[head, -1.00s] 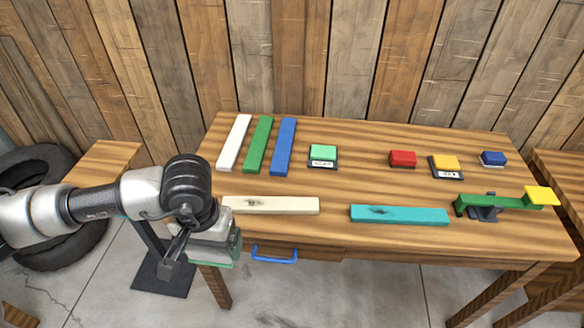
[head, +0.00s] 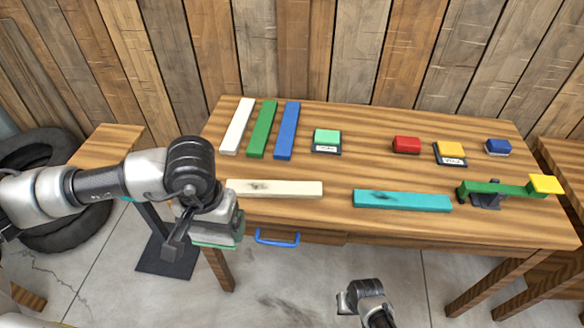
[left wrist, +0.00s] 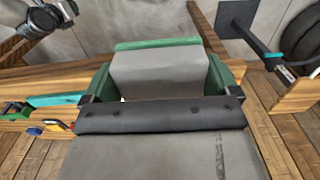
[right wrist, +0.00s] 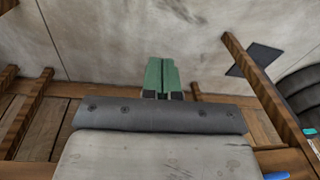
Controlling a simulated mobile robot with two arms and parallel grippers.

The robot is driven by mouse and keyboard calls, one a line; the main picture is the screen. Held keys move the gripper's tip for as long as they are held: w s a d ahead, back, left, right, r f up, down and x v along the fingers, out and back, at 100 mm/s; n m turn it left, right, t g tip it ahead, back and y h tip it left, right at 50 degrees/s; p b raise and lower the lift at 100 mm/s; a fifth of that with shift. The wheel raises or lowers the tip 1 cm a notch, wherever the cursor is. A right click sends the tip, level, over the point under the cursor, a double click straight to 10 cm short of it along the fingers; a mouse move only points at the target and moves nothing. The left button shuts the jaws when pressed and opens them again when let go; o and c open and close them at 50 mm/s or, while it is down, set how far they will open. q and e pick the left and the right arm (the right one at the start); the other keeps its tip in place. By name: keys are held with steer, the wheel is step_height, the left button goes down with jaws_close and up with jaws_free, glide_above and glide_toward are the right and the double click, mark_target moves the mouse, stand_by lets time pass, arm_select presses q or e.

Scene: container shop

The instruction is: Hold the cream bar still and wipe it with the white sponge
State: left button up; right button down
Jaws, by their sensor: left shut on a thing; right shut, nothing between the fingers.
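The cream bar (head: 295,189) lies flat near the table's front edge, with a dark smudge towards its left end. My left gripper (head: 220,222) is just off the table's front left corner, left of and nearer than the bar. It is shut on the white sponge (left wrist: 158,72), a pale block with a green layer, held between the two green fingers in the left wrist view. My right gripper (head: 346,299) is low in front of the table, apart from the bar. Its green fingers (right wrist: 161,78) are shut together and empty in the right wrist view.
A smudged teal bar (head: 402,201) lies right of the cream bar. White (head: 237,127), green (head: 262,129) and blue (head: 287,131) bars lie behind. Small coloured blocks and a green lever (head: 495,189) are further right. A blue handle (head: 278,238) juts from the table front.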

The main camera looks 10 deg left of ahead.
steer(key=shift+n, duration=0.4)
steer(key=w+a+r, duration=0.2)
steer(key=w+r, duration=0.2)
steer(key=r, duration=0.3)
steer(key=w+a+r, duration=0.3)
steer(key=w+r, duration=0.2)
steer(key=r, duration=0.3)
steer(key=w+a+r, duration=0.3)
steer(key=w+r, duration=0.2)
steer(key=r, duration=0.3)
steer(key=shift+r, duration=0.1)
steer(key=w+a+r+n+t, duration=0.1)
steer(key=w+r, duration=0.1)
steer(key=w, duration=0.1)
steer(key=w+a+r+n+t+y, duration=0.1)
steer(key=w+a+r+t, duration=0.1)
steer(key=w, duration=0.2)
steer(key=w+a+r+n+t+y, duration=0.1)
steer(key=w+a+r+t, duration=0.1)
steer(key=w, duration=0.2)
steer(key=shift+w+r+n, duration=0.1)
steer(key=shift+w+n, duration=0.05)
steer(key=shift+n, duration=0.15)
steer(key=shift+f, duration=1.85)
steer(key=shift+w+a, duration=0.2)
steer(key=shift+w, duration=0.15)
